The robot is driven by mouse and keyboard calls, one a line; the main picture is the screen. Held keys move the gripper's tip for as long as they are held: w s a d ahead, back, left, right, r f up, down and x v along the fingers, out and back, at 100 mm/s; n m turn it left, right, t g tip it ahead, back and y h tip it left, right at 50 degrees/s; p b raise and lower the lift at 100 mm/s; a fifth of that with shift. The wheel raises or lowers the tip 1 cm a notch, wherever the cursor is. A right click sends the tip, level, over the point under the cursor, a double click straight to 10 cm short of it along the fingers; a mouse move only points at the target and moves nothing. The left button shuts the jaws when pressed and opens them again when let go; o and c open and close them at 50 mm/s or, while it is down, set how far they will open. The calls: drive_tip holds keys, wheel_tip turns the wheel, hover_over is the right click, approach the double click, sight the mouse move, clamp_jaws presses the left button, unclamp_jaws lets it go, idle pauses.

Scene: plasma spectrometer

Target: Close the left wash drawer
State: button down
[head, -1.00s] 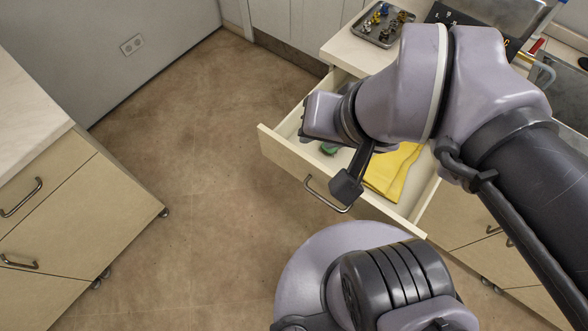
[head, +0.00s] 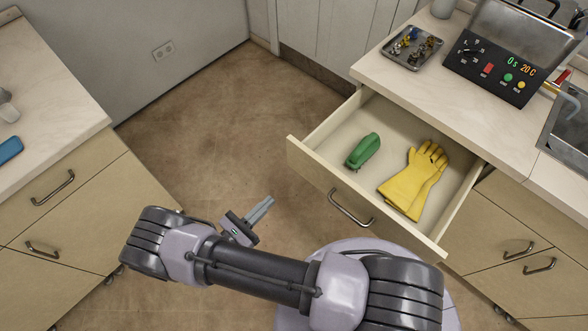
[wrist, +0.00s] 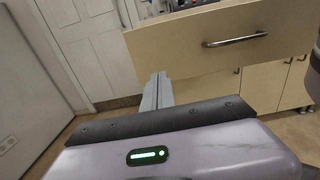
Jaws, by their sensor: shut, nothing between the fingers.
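The left wash drawer (head: 325,182) is pulled far out of the counter in the head view. Its front has a metal bar handle (head: 350,208). Inside lie a yellow glove (head: 415,182) and a green object (head: 363,151), apart from each other. My gripper (head: 262,208) is shut and empty, to the left of the drawer front and clear of it, over the floor. In the wrist view the shut fingers (wrist: 155,92) point toward the lower left part of the drawer front (wrist: 190,45), with the handle (wrist: 235,41) to their right.
A counter above the drawer carries a metal tray (head: 411,47) of small parts and a control box (head: 495,66). A sink (head: 570,130) is at the right. Another cabinet (head: 75,215) stands at the left. The floor (head: 220,130) between is bare.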

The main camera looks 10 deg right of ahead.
sight(305, 167)
drive_tip(key=b+x, duration=0.2)
drive_tip(key=x, duration=1)
drive_tip(key=shift+w+d, duration=0.15)
drive_tip(key=shift+d, duration=0.25)
drive_tip(key=shift+w+d, duration=0.3)
drive_tip(key=shift+d, duration=0.1)
